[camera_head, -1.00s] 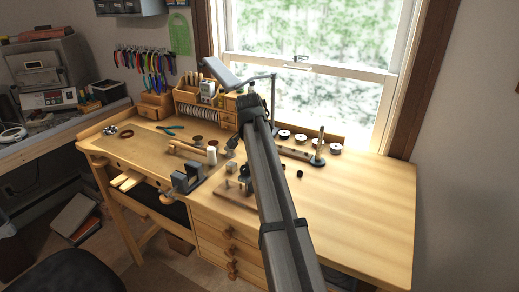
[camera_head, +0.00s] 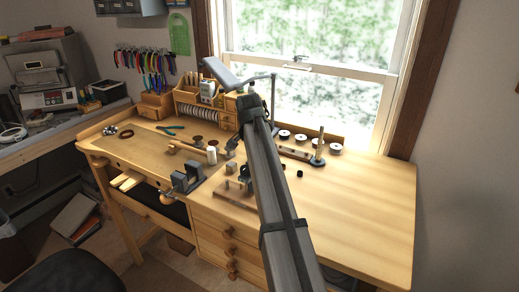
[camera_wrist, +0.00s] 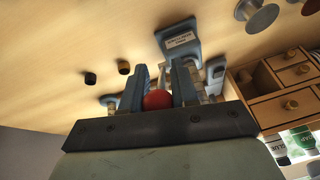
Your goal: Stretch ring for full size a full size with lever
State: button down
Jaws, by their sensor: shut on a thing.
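In the wrist view, the two blue-grey fingers of my gripper (camera_wrist: 163,90) are shut on a round red knob (camera_wrist: 157,100), which looks like the end of a lever. The lever's shaft is hidden behind the fingers and the gripper body. Just beyond the fingers is a grey metal piece with a labelled plate (camera_wrist: 180,41); its text is too small to read. In the head view, a metal tool on a wooden base (camera_head: 230,192) stands mid-bench, partly hidden by my arm. My gripper is hidden there too. I cannot make out a ring.
A vise (camera_head: 186,179) stands left of the wooden base on the bench (camera_head: 365,200). A long block with an upright post (camera_head: 318,148) and several round discs (camera_head: 300,137) lie toward the window. Small drawers (camera_wrist: 290,90) show at the right of the wrist view. The bench's right side is clear.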

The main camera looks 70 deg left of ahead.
jog(key=shift+w+a+r+h, duration=0.2)
jog(key=shift+a+r+h, duration=0.05)
jog(key=shift+a+h, duration=0.1)
jog(key=shift+w+r+g+h, duration=0.15)
jog(key=shift+r+g+h, duration=0.1)
jog(key=shift+g, duration=0.25)
jog(key=c, duration=1)
grip_release()
jog(key=shift+f, duration=0.1)
jog(key=v, duration=1.4)
